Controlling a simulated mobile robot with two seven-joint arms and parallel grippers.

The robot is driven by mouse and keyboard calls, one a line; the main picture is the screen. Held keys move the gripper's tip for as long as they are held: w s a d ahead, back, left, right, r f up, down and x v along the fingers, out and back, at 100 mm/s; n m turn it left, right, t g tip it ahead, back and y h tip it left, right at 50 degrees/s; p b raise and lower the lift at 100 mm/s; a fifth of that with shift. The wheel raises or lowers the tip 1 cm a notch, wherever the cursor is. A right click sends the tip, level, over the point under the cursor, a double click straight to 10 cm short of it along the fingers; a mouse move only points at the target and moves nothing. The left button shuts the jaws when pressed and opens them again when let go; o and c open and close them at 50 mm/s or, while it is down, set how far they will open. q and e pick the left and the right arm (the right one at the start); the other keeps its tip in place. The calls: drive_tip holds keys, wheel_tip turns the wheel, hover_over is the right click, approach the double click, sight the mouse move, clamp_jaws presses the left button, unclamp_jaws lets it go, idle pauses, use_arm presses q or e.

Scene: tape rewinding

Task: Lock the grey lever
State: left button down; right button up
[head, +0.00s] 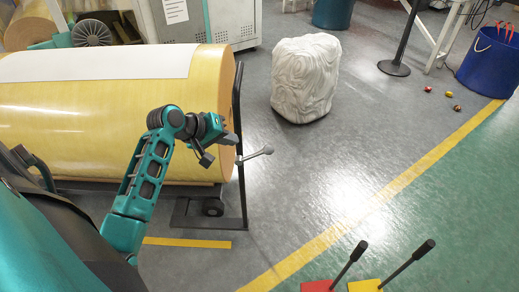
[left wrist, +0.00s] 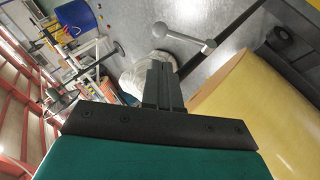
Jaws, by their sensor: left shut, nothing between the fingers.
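The grey lever (head: 255,154) is a short rod with a ball at its outer end, sticking out to the right from the end of the yellow roll's stand. It also shows beyond my fingers in the left wrist view (left wrist: 184,38), lying across the picture above them. My left gripper (head: 230,138) is at the right end of the roll, just up and left of the lever. Its two fingers are together and empty in the left wrist view (left wrist: 158,68). A gap seems to lie between fingertips and lever, but contact is hard to judge. My right gripper is out of view.
The big yellow roll (head: 90,110) rests on a dark wheeled frame (head: 242,190) beside the lever. A white wrapped bundle (head: 306,80) stands behind. Red (head: 318,286) and yellow (head: 366,286) bases with black-handled levers are at the bottom right. Floor right of the lever is clear.

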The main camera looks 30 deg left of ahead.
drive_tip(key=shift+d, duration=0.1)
use_arm(q)
drive_tip(key=b, duration=0.4)
approach(266, 149)
drive_tip(key=x, duration=0.6)
drive_tip(key=shift+a, duration=0.15)
drive_tip(key=shift+w+f, duration=0.25)
drive_tip(key=shift+f, duration=0.05)
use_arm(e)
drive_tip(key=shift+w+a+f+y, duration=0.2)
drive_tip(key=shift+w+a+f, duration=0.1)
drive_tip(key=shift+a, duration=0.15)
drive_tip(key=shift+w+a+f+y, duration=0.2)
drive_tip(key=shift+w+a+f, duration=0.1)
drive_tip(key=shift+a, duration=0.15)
use_arm(q)
drive_tip(key=shift+d, duration=0.2)
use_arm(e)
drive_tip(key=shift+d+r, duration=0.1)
use_arm(q)
drive_tip(key=shift+w+d+p, duration=0.1)
drive_tip(key=shift+p, duration=0.2)
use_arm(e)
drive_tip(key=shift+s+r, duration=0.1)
